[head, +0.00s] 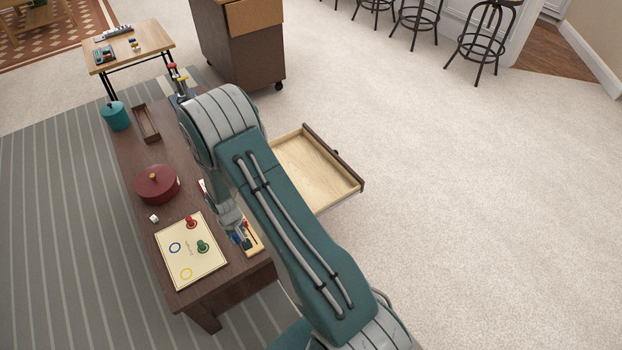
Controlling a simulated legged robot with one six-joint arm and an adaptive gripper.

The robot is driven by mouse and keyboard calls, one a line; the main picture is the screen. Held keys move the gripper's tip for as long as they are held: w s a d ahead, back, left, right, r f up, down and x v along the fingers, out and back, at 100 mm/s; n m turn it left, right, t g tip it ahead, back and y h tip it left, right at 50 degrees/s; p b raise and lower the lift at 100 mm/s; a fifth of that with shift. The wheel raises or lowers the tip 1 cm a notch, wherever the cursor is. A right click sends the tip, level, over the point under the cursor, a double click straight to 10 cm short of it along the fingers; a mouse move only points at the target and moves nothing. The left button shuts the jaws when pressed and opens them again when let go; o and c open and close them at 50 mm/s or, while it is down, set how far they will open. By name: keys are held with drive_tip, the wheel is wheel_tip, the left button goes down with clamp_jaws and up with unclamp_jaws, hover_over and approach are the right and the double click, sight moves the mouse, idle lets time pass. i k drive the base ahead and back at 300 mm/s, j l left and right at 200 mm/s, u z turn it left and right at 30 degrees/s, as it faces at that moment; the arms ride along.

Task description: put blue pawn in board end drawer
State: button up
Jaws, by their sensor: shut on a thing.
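My gripper (241,239) is low over the near end of the dark wooden table, just right of the game board (184,272). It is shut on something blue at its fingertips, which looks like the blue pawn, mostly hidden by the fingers. A red pawn (191,222) and a green pawn (202,246) stand on the board; its blue and yellow rings are empty. A drawer (318,165) with a pale wooden inside is pulled out from the table's right side. The part I see is empty; my arm hides where it meets the table.
A small pale tray (254,246) with dark and red items lies beside my gripper. A red round pot (156,185), a white die (154,218), a brown open box (146,124) and a teal pot (115,116) stand on the table. Carpet right of the drawer is clear.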

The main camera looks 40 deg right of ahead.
sight(314, 167)
drive_tip(key=k+l+u, duration=0.1)
drive_tip(key=l, duration=0.25)
drive_tip(key=l+u, duration=0.1)
drive_tip(key=l, duration=0.25)
drive_tip(key=k+l+u, duration=0.1)
drive_tip(key=l, duration=0.25)
drive_tip(key=k+l+u, duration=0.1)
drive_tip(key=l, duration=0.25)
drive_tip(key=k+l, duration=0.25)
drive_tip(key=l+u, duration=0.15)
drive_tip(key=l, duration=0.35)
drive_tip(key=l+u, duration=0.15)
drive_tip(key=l, duration=0.35)
drive_tip(key=k+l+u, duration=0.15)
drive_tip(key=l, duration=0.35)
drive_tip(key=l+u, duration=0.15)
drive_tip(key=l, duration=0.35)
drive_tip(key=i+l+u, duration=0.2)
drive_tip(key=l, duration=0.35)
drive_tip(key=i+l+u, duration=0.2)
drive_tip(key=l, duration=0.35)
drive_tip(key=l+u, duration=0.15)
drive_tip(key=l, duration=0.4)
drive_tip(key=i+l+u, duration=0.1)
drive_tip(key=i+l, duration=0.35)
